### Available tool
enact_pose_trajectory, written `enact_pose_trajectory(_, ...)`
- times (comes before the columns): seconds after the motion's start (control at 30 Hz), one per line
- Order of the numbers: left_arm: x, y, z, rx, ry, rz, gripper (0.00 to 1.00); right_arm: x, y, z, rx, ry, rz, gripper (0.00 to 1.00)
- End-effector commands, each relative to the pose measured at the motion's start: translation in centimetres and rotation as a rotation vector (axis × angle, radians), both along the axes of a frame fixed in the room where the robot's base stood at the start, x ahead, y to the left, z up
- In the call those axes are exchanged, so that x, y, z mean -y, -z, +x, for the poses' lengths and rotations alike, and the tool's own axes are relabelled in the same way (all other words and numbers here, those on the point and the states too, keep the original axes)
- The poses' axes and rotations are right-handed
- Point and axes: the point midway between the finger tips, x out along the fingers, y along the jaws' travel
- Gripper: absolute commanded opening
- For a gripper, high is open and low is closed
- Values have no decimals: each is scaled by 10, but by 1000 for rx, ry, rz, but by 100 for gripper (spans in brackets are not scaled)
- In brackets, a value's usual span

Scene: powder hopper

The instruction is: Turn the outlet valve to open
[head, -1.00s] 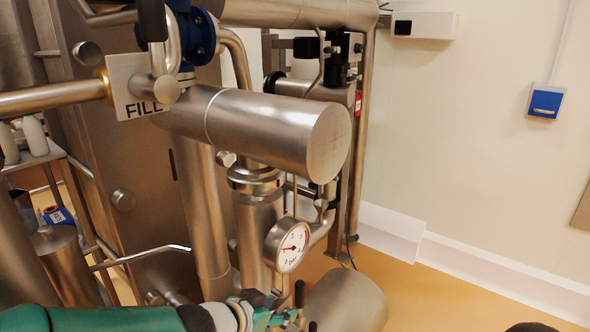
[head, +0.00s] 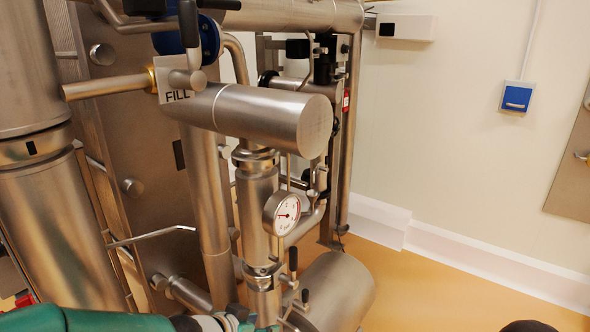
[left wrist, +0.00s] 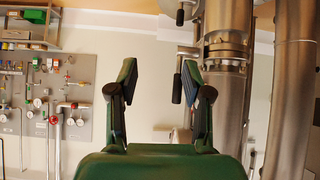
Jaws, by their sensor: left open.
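My left gripper (left wrist: 159,70) is open and empty in the left wrist view, its two green fingers apart. A black handle (left wrist: 177,88) shows just inside its right finger, beyond it; I see no contact. A second black grip (left wrist: 180,17) is higher up, by the steel pipe. In the head view, two upright black handles, one higher (head: 293,260) and one lower (head: 305,297), stand beside the lower vertical pipe. My green left arm crosses the bottom left, its gripper partly cut off below them. I cannot tell which handle is the outlet valve's. My right gripper is not in view.
A round gauge (head: 282,212) sits above the handles. A large steel cylinder (head: 340,290) lies to their right. A FILL plate (head: 177,96) and blue valve (head: 209,38) are higher up. Floor (head: 430,285) is open at right. The left wrist view shows a gauge panel (left wrist: 65,100).

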Motion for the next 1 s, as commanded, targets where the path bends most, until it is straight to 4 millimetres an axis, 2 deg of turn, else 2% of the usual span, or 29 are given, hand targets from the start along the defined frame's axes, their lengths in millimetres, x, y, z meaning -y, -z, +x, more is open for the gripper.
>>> enact_pose_trajectory(0.17, -16, 50, -16, -139, -49, -4, 49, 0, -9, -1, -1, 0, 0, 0)
enact_pose_trajectory(0.27, -24, 82, -33, -236, -89, -20, 49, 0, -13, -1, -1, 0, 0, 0)
enact_pose_trajectory(0.37, -32, 121, -59, -362, -144, -45, 49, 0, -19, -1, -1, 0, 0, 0)
enact_pose_trajectory(0.47, -39, 165, -101, -523, -223, -79, 49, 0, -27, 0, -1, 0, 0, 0)
enact_pose_trajectory(0.5, -41, 183, -123, -600, -264, -95, 49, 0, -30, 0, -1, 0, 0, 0)
enact_pose_trajectory(0.6, -44, 218, -179, -770, -367, -128, 49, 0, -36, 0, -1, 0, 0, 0)
enact_pose_trajectory(0.7, -43, 238, -228, -894, -461, -138, 49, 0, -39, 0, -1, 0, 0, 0)
enact_pose_trajectory(0.77, -43, 244, -246, -931, -502, -132, 49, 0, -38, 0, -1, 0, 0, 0)
enact_pose_trajectory(0.87, -48, 244, -250, -923, -545, -123, 49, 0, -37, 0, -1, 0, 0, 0)
enact_pose_trajectory(1.0, -48, 245, -245, -895, -535, -110, 49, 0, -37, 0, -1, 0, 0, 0)
